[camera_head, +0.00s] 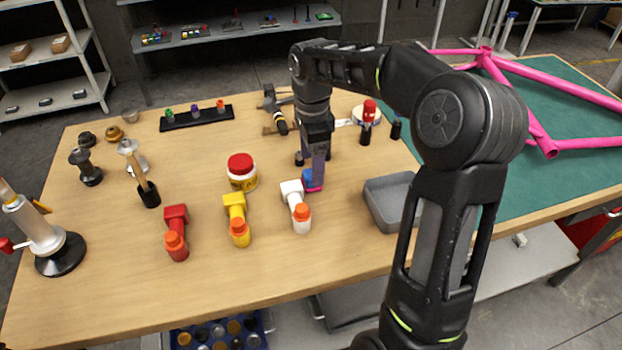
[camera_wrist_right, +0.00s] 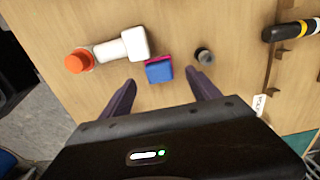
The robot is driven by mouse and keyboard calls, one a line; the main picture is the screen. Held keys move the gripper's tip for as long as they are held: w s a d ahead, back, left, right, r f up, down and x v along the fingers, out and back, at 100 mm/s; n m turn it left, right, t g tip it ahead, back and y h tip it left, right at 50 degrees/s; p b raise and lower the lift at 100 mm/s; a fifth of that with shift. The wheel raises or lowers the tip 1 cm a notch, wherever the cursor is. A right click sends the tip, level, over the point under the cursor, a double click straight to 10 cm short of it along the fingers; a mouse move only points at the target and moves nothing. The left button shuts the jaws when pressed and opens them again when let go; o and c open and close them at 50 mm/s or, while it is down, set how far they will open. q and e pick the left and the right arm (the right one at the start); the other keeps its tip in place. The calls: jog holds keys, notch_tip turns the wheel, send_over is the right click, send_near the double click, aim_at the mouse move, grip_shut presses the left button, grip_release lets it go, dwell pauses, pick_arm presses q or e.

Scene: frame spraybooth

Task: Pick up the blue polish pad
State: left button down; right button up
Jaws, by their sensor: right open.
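The blue polish pad (camera_head: 308,176) is a small blue block with a pink-magenta layer along one side. It sits on the wooden table (camera_head: 110,280), just right of the white spray bottle. In the right wrist view the pad (camera_wrist_right: 158,72) lies ahead, between the lines of the two fingers. My right gripper (camera_head: 317,165) reaches down over the pad from behind in the head view and partly hides it. Its fingers (camera_wrist_right: 160,77) are apart, with nothing held between them. My left gripper is not in view.
A white bottle with an orange cap (camera_head: 296,205) stands close left of the pad. A small dark cylinder (camera_wrist_right: 204,56) is close on the other side. Yellow (camera_head: 236,218) and red (camera_head: 175,232) bottles, a red-lidded jar (camera_head: 241,172) and a grey tray (camera_head: 385,203) stand nearby.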

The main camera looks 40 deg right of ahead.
notch_tip(320, 180, down, 4)
jog(key=shift+f+p, duration=0.2)
jog(key=shift+p, duration=0.1)
jog(key=shift+a, duration=0.1)
jog(key=shift+c, duration=0.5)
grip_shut()
notch_tip(320, 180, up, 10)
jog(key=shift+r+b, duration=0.1)
jog(key=shift+b, duration=0.2)
dwell(0.7)
jog(key=c, duration=0.5)
grip_release()
jog(key=shift+c, duration=0.2)
jog(key=c, duration=0.7)
